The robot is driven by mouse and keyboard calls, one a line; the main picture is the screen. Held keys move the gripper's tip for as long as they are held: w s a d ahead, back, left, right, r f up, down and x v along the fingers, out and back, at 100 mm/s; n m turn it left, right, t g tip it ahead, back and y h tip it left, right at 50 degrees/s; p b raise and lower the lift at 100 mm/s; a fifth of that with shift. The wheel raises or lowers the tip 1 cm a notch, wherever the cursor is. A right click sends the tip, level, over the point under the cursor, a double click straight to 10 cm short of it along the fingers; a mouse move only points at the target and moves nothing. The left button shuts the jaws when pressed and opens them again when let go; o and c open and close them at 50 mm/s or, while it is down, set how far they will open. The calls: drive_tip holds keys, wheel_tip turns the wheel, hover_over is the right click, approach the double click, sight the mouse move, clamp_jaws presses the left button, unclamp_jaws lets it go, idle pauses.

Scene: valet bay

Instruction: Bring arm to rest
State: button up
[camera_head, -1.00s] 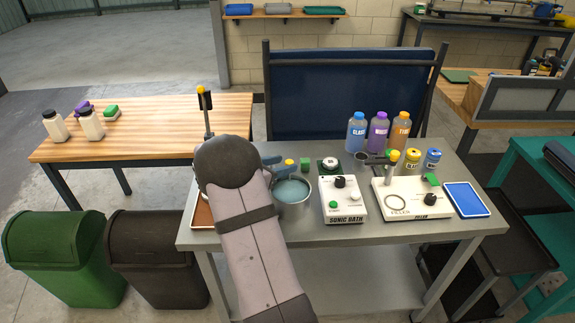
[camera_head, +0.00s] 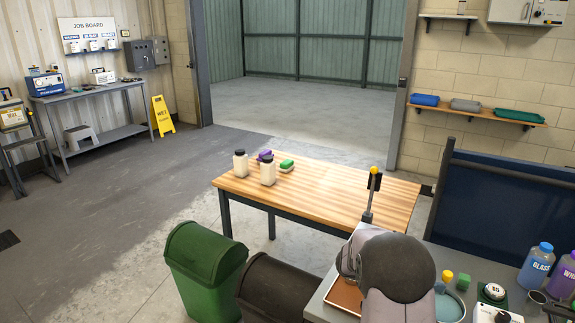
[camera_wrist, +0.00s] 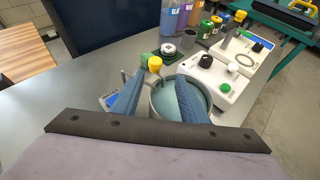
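My gripper (camera_wrist: 155,90) shows in the wrist view as two blue fingers held apart, with nothing visibly gripped between them. It hangs above the grey worktop (camera_wrist: 80,85), over the near left side of a metal pot (camera_wrist: 157,108) of blue-green liquid. Whether the fingers touch the pot cannot be told. In the head view my rounded grey arm joint hides most of the gripper; only a bit of blue shows beside the pot (camera_head: 463,300).
A yellow-topped knob (camera_wrist: 155,64), the white sonic bath (camera_wrist: 212,78) and several bottles stand beyond the gripper.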

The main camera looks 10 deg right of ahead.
drive_tip(key=s+a+m+y+p, duration=0.2)
drive_tip(key=s+a+m+y, duration=0.2)
drive_tip(key=a, duration=0.7)
drive_tip(key=s+a+m+y+p, duration=0.3)
drive_tip(key=s+a+m, duration=0.4)
drive_tip(key=a, duration=0.5)
drive_tip(key=s+a+m+y+p, duration=0.2)
drive_tip(key=s+a+m+y, duration=0.3)
drive_tip(key=a, duration=0.7)
drive_tip(key=shift+s+a+r+m+y, duration=0.2)
drive_tip(key=shift+s+m+y, duration=0.2)
drive_tip(key=shift+s+m, duration=0.25)
wheel_tip(320, 180, down, 14)
drive_tip(key=b, duration=1.4)
drive_tip(key=shift+f, duration=0.2)
drive_tip(key=shift+f, duration=0.1)
wheel_tip(320, 180, down, 25)
drive_tip(key=b, duration=2.5)
drive_tip(key=shift+o, duration=0.5)
drive_tip(key=shift+r, duration=0.25)
